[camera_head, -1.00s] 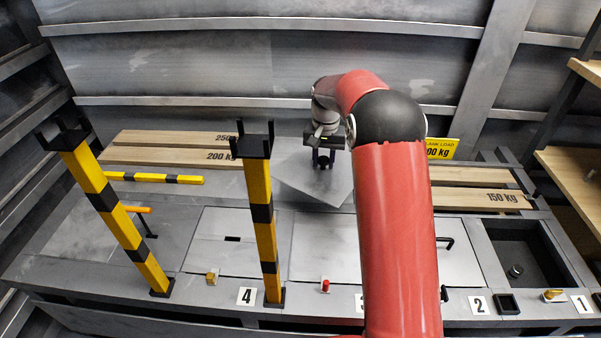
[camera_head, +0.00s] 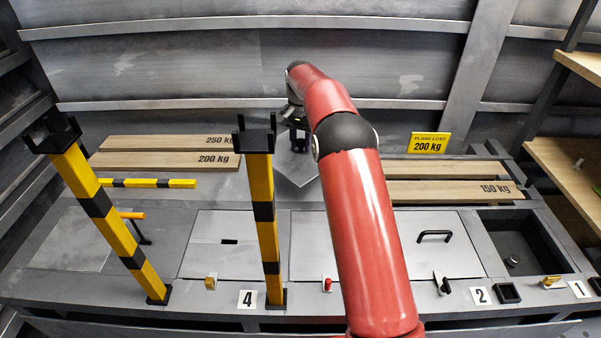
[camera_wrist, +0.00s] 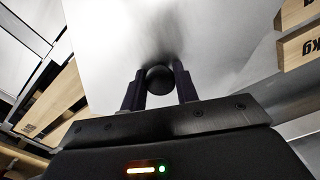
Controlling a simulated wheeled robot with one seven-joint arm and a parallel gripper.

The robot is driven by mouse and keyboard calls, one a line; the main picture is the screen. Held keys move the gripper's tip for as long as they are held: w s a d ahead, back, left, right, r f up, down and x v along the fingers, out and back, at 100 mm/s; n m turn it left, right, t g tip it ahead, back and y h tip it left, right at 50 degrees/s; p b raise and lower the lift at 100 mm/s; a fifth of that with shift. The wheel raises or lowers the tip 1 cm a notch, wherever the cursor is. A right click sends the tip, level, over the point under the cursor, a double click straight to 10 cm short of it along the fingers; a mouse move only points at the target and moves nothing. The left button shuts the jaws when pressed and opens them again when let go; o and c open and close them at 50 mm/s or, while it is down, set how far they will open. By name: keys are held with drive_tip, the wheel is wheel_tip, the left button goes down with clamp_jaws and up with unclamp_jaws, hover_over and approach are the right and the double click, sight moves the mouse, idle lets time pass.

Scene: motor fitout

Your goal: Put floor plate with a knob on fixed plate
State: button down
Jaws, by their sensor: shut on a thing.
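My gripper (camera_head: 297,143) is at the back middle of the deck, largely screened by my red arm. In the wrist view, its two dark fingers (camera_wrist: 160,88) are shut on the round black knob (camera_wrist: 159,79) of a smooth grey floor plate (camera_wrist: 190,30). In the head view, a corner of this plate (camera_head: 293,183) shows below the gripper, left of my arm; the rest is hidden. Flat grey plates lie in the deck: one with a dark slot (camera_head: 215,260), a plain one (camera_head: 308,250) and one with a black handle (camera_head: 435,258). I cannot tell which is the fixed plate.
Two yellow-black posts (camera_head: 105,215) (camera_head: 264,215) stand upright at left and middle. Wooden planks lie at the back left (camera_head: 160,160) and back right (camera_head: 450,190). An open dark recess (camera_head: 520,240) is at right. A yellow load sign (camera_head: 429,143) stands behind.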

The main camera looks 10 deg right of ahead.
wheel_tip(320, 180, down, 11)
drive_tip(key=shift+r, duration=0.15)
idle(0.4)
drive_tip(key=shift+b, duration=0.3)
drive_tip(key=c, duration=1.1)
unclamp_jaws()
drive_tip(key=shift+f, duration=0.2)
drive_tip(key=shift+o, duration=0.2)
drive_tip(key=shift+r, duration=0.1)
